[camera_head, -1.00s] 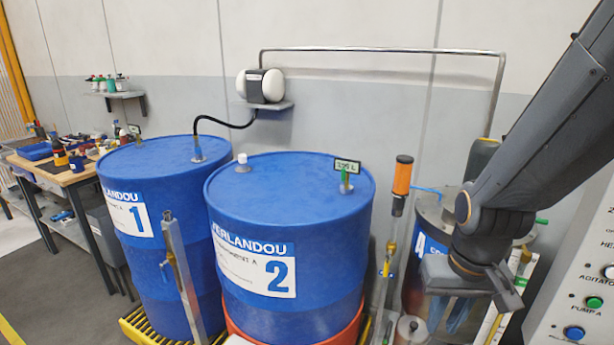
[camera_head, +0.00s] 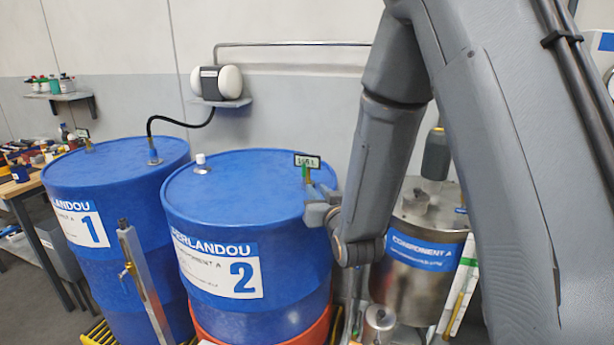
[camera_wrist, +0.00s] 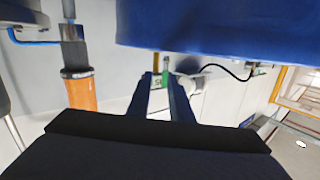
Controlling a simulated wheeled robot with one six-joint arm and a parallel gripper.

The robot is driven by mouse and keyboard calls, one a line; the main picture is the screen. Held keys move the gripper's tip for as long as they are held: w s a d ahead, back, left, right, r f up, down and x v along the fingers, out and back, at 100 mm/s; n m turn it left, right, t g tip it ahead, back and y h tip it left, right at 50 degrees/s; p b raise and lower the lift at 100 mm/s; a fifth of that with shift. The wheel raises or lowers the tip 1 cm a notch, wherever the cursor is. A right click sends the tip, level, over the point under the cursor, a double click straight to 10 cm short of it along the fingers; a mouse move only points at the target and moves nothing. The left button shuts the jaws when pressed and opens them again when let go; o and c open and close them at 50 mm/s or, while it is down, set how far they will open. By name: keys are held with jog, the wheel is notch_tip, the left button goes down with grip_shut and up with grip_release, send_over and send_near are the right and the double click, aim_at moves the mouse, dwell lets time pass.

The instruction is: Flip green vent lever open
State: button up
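The green vent lever (camera_head: 306,172) stands upright by a small tag (camera_head: 307,161) near the right rim of the top of blue drum 2 (camera_head: 235,180). My gripper (camera_head: 318,196) is at that rim, just right of and below the lever. In the wrist view, my two fingers (camera_wrist: 163,80) are apart, and the lever (camera_wrist: 165,68) shows between or just beyond their tips. The tag is partly seen between the fingers. I cannot tell whether a finger touches the lever.
Blue drum 1 (camera_head: 117,165) stands to the left. A steel tank (camera_head: 420,275) stands right of my gripper, partly hidden by my arm. A pump unit (camera_head: 221,82) sits on a wall shelf behind. An orange cylinder (camera_wrist: 80,92) is near my gripper in the wrist view.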

aim_at(304, 174)
jog(key=shift+w+a+r+t+y, duration=0.3)
jog(key=shift+w+a+r+t, duration=0.2)
jog(key=shift+r, duration=0.2)
jog(key=shift+p+x, duration=1.35)
jog(key=shift+x, duration=2.15)
